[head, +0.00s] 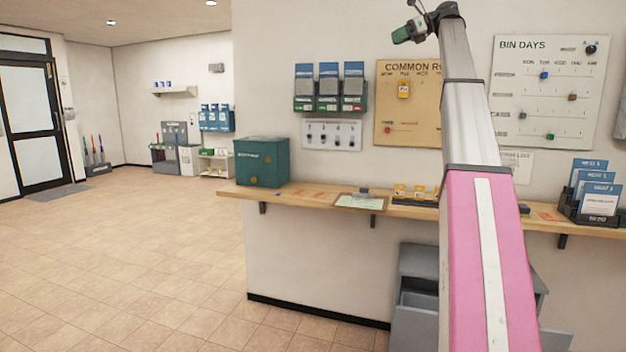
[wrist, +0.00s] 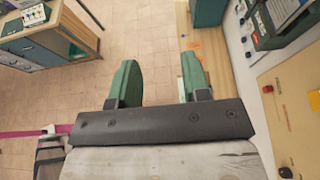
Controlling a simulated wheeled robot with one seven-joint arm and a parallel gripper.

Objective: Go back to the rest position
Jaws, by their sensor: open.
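My gripper (head: 411,31) shows at the top of the head view, at the end of my raised arm, in front of the wall above the shelf. In the wrist view its two green fingers (wrist: 160,84) stand apart with nothing between them. Tiled floor shows beyond the gap. The task names no object to handle.
A wooden wall shelf (head: 300,197) carries a green box (head: 262,162), a clipboard (head: 360,201) and leaflet holders (head: 597,200). A common room board (head: 400,135) and a bin days board (head: 508,100) hang above. A grey bin (head: 413,310) stands below. The floor at left is clear.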

